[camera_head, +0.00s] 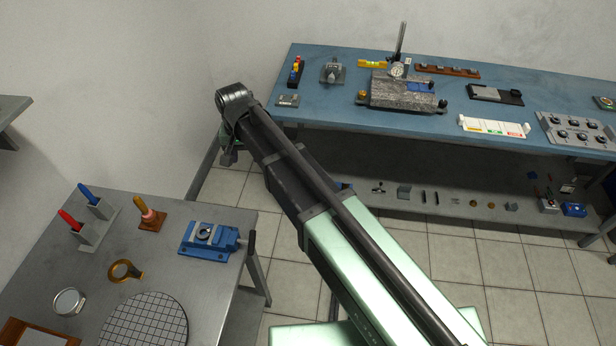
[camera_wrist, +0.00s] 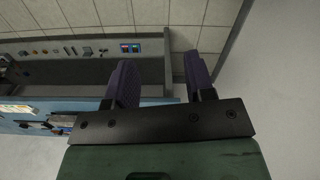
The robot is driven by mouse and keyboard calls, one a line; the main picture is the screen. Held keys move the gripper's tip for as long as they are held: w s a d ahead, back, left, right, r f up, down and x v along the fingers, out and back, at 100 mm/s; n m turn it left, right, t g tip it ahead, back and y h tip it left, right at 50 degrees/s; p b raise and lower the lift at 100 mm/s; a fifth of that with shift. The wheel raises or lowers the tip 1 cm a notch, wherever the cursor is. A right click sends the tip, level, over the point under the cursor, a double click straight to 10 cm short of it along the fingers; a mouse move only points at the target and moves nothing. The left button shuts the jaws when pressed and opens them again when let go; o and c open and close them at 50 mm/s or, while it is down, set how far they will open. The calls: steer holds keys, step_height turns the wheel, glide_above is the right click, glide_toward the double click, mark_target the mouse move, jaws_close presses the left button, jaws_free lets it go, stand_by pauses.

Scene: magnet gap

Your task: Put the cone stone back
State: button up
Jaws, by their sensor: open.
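I cannot single out the cone stone for certain. A pinkish, tapered piece (camera_head: 146,211) stands upright on a small brown block on the left grey bench (camera_head: 195,220) in the head view. The gripper touches nothing that I can see.
The blue workbench (camera_head: 330,108) holds a dark grey plate with a dial gauge (camera_head: 397,71), a white tray (camera_head: 494,127) and a knob panel (camera_head: 577,130). Its lower shelf (camera_head: 425,203) carries several small parts. A blue vise (camera_head: 208,237) sits at the left bench's right edge. The tiled floor is clear.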

steer(key=s+d, duration=0.4)
steer(key=d, duration=0.5)
steer(key=s+d, duration=0.5)
steer(key=d, duration=0.5)
steer(key=s+d, duration=0.4)
steer(key=d, duration=0.6)
steer(key=shift+s+n, duration=0.2)
steer(key=shift+n, duration=0.1)
